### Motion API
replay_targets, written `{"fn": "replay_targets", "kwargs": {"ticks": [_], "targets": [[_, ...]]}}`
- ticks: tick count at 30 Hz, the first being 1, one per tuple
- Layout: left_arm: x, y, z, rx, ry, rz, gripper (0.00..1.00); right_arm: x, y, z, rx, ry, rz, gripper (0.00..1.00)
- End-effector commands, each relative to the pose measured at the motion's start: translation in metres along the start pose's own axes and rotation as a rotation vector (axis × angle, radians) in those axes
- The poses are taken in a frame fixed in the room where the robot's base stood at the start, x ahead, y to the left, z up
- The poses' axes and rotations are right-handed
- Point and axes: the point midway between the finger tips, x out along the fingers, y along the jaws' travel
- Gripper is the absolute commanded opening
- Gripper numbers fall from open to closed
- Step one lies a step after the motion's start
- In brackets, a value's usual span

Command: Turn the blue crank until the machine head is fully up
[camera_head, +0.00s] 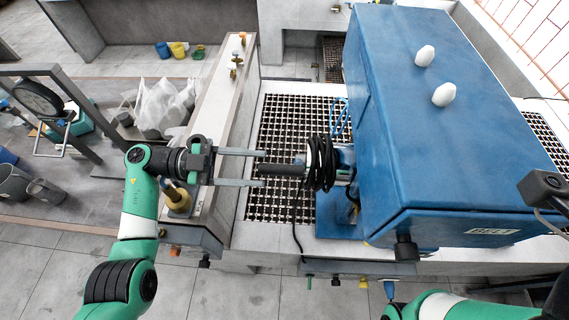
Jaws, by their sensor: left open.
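The machine head (450,120) is a large blue box with two white knobs on top. On its left side is a blue shaft part (344,157) with black cable coiled around it. A black handle (284,170) sticks out to the left from there; the cable hides how it joins, and I cannot make out a separate blue crank arm. My left gripper (265,168) is open, its two long grey fingers pointing right. The fingertips are level with the handle's free end, one above and one below it in the picture, with no clear contact. My right gripper is not in view.
A dark grating (270,125) lies below the handle. A pale ledge wall (217,110) runs under my left gripper. A brass-coloured fitting (178,200) stands close to my left wrist. A loose black cable (296,222) hangs below the handle. Cluttered floor lies at left.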

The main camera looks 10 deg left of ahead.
Motion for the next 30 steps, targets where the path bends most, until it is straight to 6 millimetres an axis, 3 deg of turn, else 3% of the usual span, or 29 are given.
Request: {"fn": "replay_targets", "kwargs": {"ticks": [3,9,20,30], "targets": [[0.029,0.0,-0.003,0.0,0.002,0.003,0.59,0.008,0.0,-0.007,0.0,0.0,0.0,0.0],[0.061,0.0,-0.002,0.001,0.002,0.001,0.59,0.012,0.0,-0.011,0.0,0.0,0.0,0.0],[0.069,0.0,0.0,0.001,0.0,-0.001,0.59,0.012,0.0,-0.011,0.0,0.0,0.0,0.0],[0.069,0.0,0.0,0.001,0.001,0.0,0.0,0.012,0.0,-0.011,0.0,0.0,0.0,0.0]]}}
